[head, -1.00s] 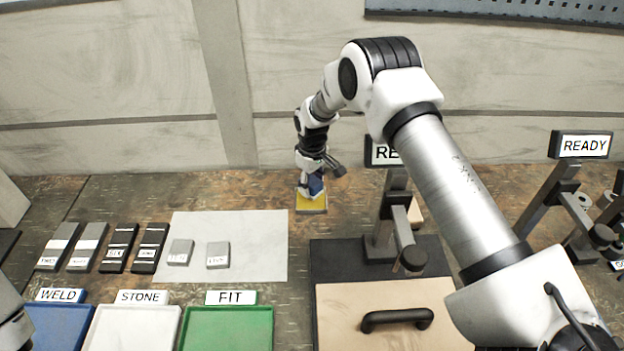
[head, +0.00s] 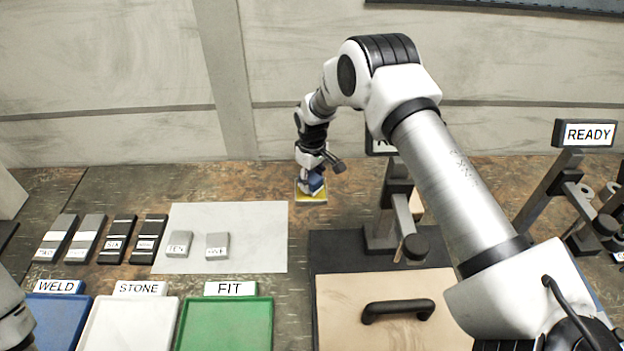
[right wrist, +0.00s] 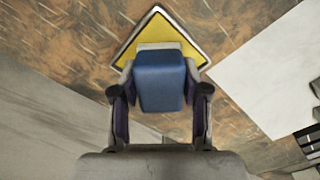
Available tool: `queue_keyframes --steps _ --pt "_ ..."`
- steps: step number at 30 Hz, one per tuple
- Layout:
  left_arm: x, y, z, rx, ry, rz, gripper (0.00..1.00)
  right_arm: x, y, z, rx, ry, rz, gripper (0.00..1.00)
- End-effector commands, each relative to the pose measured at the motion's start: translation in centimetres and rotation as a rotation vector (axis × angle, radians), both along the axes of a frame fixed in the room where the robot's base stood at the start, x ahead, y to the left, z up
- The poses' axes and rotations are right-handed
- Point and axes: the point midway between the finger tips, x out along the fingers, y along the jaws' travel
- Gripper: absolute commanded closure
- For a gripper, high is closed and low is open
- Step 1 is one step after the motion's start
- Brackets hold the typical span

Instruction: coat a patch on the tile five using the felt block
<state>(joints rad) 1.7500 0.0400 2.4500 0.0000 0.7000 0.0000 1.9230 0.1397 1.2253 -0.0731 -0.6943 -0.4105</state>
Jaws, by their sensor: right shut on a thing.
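The felt block (right wrist: 162,80) is blue with a pale strip at its far end. My right gripper (right wrist: 160,100) is shut on it. In the head view, my right gripper (head: 310,172) holds the block (head: 312,184) at the yellow pad (head: 311,198), which has a pale rim. I cannot tell whether the block touches the pad. Two small grey tiles lie on a pale sheet (head: 250,222): a left one (head: 179,241) and a right one (head: 217,242). The right one's label seems to read FIVE, but it is small and blurred. My left gripper is not in view.
Several dark and grey pieces (head: 117,240) lie left of the sheet. Blue, white (head: 128,325) and green (head: 228,328) trays stand in front. A stand and a board with a black handle (head: 398,310) are at right. Bare table lies around the pad.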

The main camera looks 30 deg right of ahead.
Motion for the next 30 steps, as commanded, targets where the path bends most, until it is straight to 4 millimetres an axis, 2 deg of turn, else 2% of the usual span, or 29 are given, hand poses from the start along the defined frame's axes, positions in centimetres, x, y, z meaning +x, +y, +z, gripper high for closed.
queue_keyframes --steps 30 --pt "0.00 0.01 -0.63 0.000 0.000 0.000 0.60 0.00 0.00 -0.89 0.000 0.000 0.000 0.83"
